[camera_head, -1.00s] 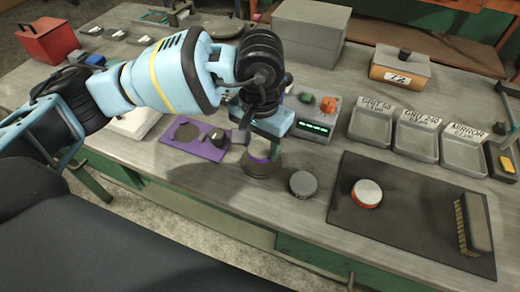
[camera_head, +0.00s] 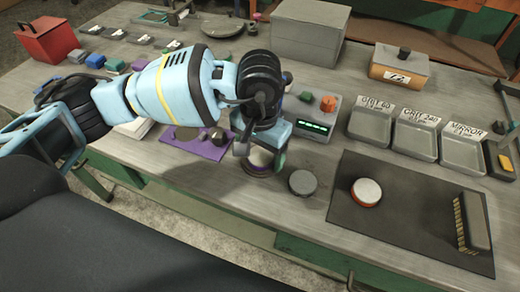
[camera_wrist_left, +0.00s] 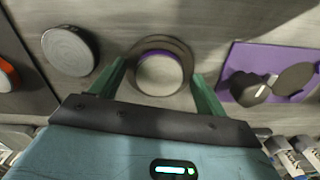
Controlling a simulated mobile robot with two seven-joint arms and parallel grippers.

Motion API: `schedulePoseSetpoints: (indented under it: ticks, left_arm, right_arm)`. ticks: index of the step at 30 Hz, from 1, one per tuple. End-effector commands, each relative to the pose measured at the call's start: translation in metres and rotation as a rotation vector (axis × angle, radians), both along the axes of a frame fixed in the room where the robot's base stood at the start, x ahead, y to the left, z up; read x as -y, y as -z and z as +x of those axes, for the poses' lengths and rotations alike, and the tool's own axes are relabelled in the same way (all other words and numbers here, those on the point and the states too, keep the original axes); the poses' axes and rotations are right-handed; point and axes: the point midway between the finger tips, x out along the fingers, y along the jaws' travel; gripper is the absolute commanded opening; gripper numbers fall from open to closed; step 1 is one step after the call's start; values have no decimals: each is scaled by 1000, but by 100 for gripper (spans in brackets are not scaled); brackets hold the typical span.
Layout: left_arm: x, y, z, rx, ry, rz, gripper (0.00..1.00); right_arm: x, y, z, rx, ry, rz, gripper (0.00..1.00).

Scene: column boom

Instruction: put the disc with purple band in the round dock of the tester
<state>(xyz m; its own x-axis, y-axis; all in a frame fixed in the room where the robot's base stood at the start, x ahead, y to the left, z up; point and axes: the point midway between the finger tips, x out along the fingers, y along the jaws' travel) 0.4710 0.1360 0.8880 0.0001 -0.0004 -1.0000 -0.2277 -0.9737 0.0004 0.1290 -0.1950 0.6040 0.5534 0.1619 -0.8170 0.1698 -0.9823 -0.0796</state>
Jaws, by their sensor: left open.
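The disc with purple band (camera_wrist_left: 160,74) sits in or on a dark round ring (camera_wrist_left: 165,43) on the bench, its pale top facing up. In the head view the disc (camera_head: 260,160) is partly hidden by my left gripper (camera_head: 261,153). My left gripper is open, with one green finger on each side of the disc in the left wrist view (camera_wrist_left: 159,71); contact cannot be told. A purple plate (camera_head: 212,149) with a dark round pad and a knob lies left of the disc. A grey box with a green lit display (camera_head: 314,126) stands behind. My right gripper is not in view.
A plain grey disc (camera_head: 303,183) stands close right of the ring. An orange-banded disc (camera_head: 367,192) and a brush (camera_head: 474,221) lie on a dark mat (camera_head: 410,225). Labelled grey trays (camera_head: 417,139) stand behind the mat. The bench front is clear.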

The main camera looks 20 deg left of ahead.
Motion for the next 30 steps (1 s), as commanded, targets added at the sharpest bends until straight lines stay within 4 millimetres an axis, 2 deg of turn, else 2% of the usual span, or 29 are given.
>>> schedulePoseSetpoints:
  ticks: [4,8,21,25,30]
  left_arm:
    - [0,-3,0,1,0,0,75]
    - [0,-15,1,5,0,-1,75]
    - [0,-98,1,3,1,0,75]
    - [0,-113,1,2,1,1,75]
    - [0,-122,0,1,0,0,75]
  right_arm:
    - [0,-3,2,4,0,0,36]
    - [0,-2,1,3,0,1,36]
    - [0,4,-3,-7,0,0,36]
    - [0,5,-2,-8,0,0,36]
    - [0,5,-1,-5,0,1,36]
